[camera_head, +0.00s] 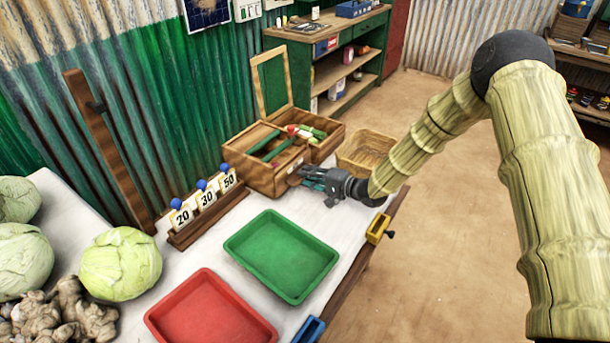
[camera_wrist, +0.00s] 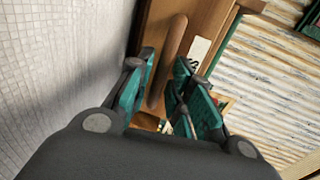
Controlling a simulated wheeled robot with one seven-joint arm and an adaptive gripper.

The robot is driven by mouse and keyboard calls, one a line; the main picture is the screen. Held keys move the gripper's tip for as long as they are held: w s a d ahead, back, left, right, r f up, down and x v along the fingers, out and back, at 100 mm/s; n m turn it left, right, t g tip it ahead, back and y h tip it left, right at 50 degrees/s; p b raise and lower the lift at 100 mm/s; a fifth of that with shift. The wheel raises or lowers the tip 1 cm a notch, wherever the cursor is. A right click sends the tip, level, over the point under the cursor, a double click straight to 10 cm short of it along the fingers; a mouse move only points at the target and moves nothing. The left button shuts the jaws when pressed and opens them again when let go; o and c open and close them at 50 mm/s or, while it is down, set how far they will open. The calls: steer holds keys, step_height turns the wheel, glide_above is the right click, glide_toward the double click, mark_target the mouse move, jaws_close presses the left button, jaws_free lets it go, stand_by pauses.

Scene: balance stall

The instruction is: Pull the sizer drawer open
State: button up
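A wooden sizer box (camera_head: 262,178) stands at the far end of the white table, with green and reddish items in its compartments. Its front carries a pale label, which also shows in the wrist view (camera_wrist: 198,52). My gripper (camera_head: 305,178) is at this front, fingers pointing toward it. In the wrist view my gripper (camera_wrist: 162,88) is open, and a rounded brown wooden handle (camera_wrist: 171,52) shows between its teal fingers. I cannot tell whether either finger touches the handle. In the head view the fingers hide the handle. The drawer looks closed.
A green tray (camera_head: 283,256) and a red tray (camera_head: 210,314) lie nearer on the table. A rack with number cards (camera_head: 206,207) stands left of the box. A wicker basket (camera_head: 367,150) is beyond it. A yellow block (camera_head: 378,228) sits at the table's right edge.

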steer(key=shift+w+a+f, duration=0.15)
steer(key=shift+w+a, duration=0.25)
steer(key=shift+a, duration=0.15)
steer(key=shift+c, duration=0.3)
jaws_close()
